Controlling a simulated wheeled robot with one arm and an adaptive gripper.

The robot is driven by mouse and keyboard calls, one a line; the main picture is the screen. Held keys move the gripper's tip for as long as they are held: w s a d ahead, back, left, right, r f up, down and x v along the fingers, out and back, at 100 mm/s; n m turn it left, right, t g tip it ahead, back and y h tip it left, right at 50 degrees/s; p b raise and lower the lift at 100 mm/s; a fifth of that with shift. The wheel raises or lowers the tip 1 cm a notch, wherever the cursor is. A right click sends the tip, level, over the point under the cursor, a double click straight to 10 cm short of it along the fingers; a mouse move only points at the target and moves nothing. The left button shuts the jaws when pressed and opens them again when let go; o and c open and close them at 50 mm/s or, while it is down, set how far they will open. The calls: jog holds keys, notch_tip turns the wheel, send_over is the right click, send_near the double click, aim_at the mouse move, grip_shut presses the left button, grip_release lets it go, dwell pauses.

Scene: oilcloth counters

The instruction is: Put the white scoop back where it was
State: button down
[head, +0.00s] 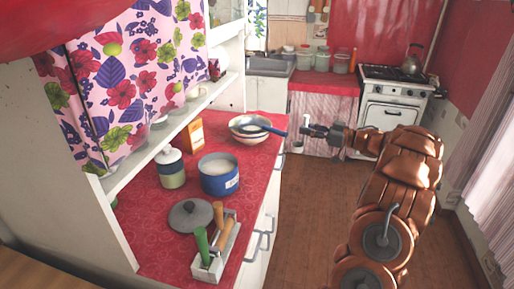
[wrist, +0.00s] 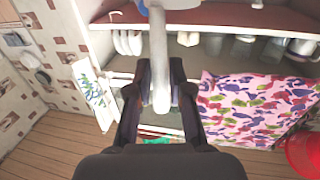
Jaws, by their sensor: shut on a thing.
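My gripper (head: 313,131) is held out over the floor, to the right of the red counter. It is shut on the white scoop (head: 306,120), which shows only as a small pale piece at the fingertips in the head view. In the wrist view my gripper (wrist: 160,98) has the scoop's pale handle (wrist: 159,60) upright between its two dark fingers. The far end of the scoop runs to the top edge of that view and is partly cut off.
On the red counter (head: 155,232) stand a blue pot (head: 219,181) with white contents, a lidded jar (head: 171,170), stacked bowls with a pan (head: 252,125), an orange box (head: 191,137), a grey lid (head: 188,216) and a utensil box (head: 210,268). A stove (head: 390,98) stands behind. The floor is clear.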

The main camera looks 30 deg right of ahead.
aim_at(300, 150)
jog(key=shift+w+a+f+p, duration=0.8)
jog(key=shift+w+a, duration=0.5)
jog(key=shift+a, duration=0.65)
jog(key=shift+w+a+f+p, duration=0.8)
jog(key=shift+w+a, duration=0.5)
jog(key=shift+a, duration=0.65)
jog(key=shift+w+a+f+p, duration=0.75)
jog(key=shift+w+a, duration=0.55)
jog(key=shift+a, duration=0.65)
jog(key=shift+f, duration=0.2)
jog(key=c, duration=1.1)
grip_release()
jog(key=shift+o, duration=0.2)
jog(key=shift+r, duration=0.1)
jog(key=shift+r, duration=0.1)
jog(key=b+v, duration=0.3)
jog(key=v, duration=0.9)
